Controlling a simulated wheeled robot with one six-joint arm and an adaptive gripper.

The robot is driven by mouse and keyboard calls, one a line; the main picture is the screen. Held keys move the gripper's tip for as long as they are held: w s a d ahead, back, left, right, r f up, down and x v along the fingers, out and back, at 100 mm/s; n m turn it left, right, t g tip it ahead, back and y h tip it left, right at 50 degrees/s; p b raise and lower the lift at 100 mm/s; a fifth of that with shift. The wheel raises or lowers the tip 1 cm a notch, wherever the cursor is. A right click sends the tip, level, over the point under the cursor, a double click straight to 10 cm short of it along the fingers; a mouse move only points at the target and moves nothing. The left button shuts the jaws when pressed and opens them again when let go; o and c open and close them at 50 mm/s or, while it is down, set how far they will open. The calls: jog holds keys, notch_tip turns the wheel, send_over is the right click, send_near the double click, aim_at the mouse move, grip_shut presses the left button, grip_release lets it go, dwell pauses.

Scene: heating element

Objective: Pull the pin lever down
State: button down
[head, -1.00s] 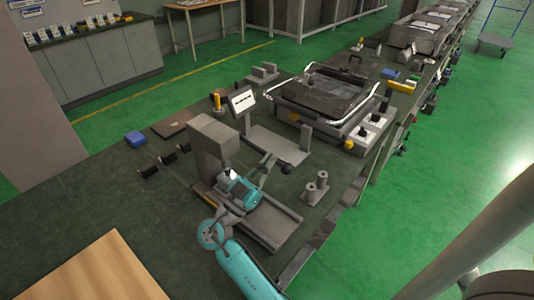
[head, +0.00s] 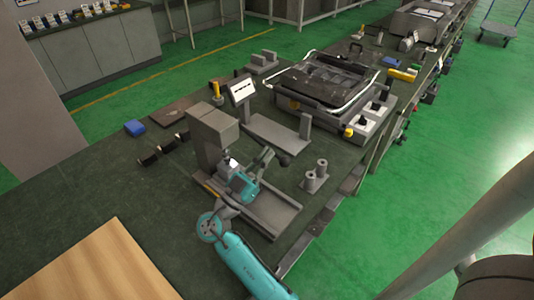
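A grey upright block fixture (head: 213,132) stands on the dark workbench, with a flat grey base plate (head: 272,215) in front of it. My teal arm reaches in from the bottom and its wrist is beside the block, above the base plate. My dark gripper (head: 270,158) points away from the camera, to the right of the block. A small dark round knob (head: 284,160) shows at or just beyond the fingertips. I cannot tell whether it belongs to the pin lever or whether the fingers touch it. The finger opening is too small to make out.
A grey plate with an upright bracket (head: 305,125) lies behind the gripper. Two grey cylinders (head: 316,176) stand to its right. A large tray fixture (head: 325,85) is farther back.

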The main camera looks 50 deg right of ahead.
jog(key=a, duration=1.2)
jog(key=shift+w+a, duration=0.15)
jog(key=shift+a, duration=0.05)
jog(key=shift+f, duration=0.1)
dwell(0.4)
